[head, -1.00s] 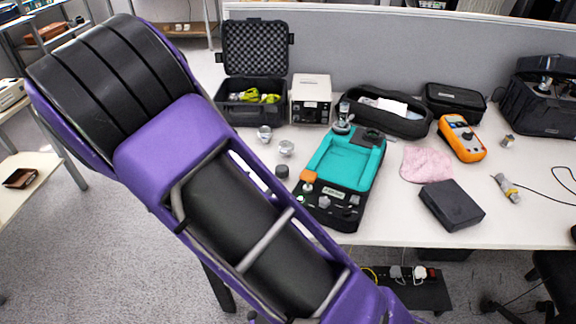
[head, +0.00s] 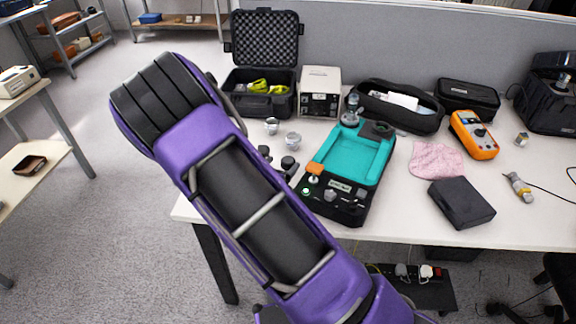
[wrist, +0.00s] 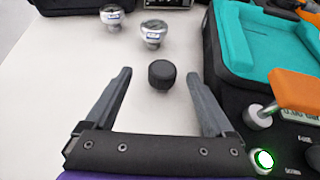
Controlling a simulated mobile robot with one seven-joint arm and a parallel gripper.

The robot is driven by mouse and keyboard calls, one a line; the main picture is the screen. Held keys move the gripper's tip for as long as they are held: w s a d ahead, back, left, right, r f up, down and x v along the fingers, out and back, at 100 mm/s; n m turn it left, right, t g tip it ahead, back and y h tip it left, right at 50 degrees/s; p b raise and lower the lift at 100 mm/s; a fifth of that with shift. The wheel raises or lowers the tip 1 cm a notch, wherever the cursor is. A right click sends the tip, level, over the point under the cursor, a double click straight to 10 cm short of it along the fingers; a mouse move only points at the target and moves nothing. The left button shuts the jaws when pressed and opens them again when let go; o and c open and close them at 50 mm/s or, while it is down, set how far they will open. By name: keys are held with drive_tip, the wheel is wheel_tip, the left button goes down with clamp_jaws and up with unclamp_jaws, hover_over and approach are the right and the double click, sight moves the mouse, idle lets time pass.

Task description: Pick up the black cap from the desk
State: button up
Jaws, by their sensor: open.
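The black cap (wrist: 162,74) is a short, ridged black cylinder standing on the white desk, left of the teal-and-black device. It also shows in the head view (head: 289,163), just past my arm. My gripper (wrist: 159,76) is open and empty. In the wrist view its two fingers stand either side of the cap, with clear gaps to both. I cannot tell how far above the desk the fingertips are. In the head view my arm hides most of the gripper.
The teal-and-black device (head: 327,197) stands close right of the cap. Two silver knobs (wrist: 153,33) (wrist: 112,16) lie beyond it. An open black case (head: 262,104) and a white instrument box (head: 320,93) are at the back. Desk left of the cap is bare.

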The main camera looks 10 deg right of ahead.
sight(287, 161)
drive_tip(key=b+x, duration=0.1)
drive_tip(key=x, duration=0.4)
drive_tip(key=shift+s+d+f, duration=0.1)
drive_tip(key=shift+d+f, duration=0.05)
clamp_jaws()
